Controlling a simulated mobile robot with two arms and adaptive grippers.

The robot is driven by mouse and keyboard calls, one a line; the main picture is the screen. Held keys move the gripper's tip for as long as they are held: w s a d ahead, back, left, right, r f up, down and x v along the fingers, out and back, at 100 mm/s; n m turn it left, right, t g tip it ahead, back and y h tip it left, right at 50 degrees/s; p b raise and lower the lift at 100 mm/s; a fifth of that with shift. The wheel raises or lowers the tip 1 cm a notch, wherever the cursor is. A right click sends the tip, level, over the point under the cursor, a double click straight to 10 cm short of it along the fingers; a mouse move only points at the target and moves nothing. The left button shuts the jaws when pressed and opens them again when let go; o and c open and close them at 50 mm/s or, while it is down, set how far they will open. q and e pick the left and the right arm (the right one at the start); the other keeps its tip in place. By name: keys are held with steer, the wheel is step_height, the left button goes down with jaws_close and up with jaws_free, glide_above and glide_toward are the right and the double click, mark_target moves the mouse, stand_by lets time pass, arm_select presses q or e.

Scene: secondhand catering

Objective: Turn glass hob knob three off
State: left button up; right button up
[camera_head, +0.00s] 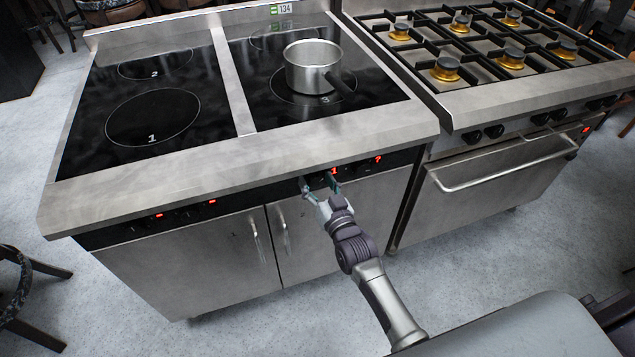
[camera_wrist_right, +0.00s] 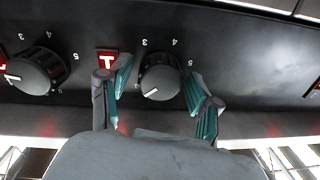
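The glass hob (camera_head: 190,150) has zones marked 1, 2 and 3 in the head view. A steel pot (camera_head: 313,68) stands on zone 3. My right gripper (camera_head: 320,184) reaches the hob's front panel, below the pot. In the right wrist view, its two teal-padded fingers are spread, one on each side of a black knob (camera_wrist_right: 161,75). Gaps show between pads and knob. The knob's white pointer line is toward the lower left, away from the visible 3, 4 and 5. I cannot read which zone the knob serves. My left gripper is out of view.
Another black knob (camera_wrist_right: 36,71) is left of the gripper in the wrist view, with a lit red display (camera_wrist_right: 107,61) between. Cabinet doors (camera_head: 190,262) with handles lie below the panel. A gas range (camera_head: 480,60) stands close on the right.

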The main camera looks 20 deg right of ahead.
steer(key=c, duration=0.9)
steer(key=shift+o, duration=0.2)
steer(key=shift+r+n+p, duration=0.1)
steer(key=shift+n+p, duration=0.55)
steer(key=shift+n, duration=0.35)
steer(key=n+p, duration=0.1)
steer(key=n, duration=0.1)
steer(key=shift+n, duration=1.5)
steer(key=shift+n+p, duration=0.4)
steer(key=shift+n, duration=0.9)
steer(key=shift+g, duration=0.3)
steer(key=o, duration=1.1)
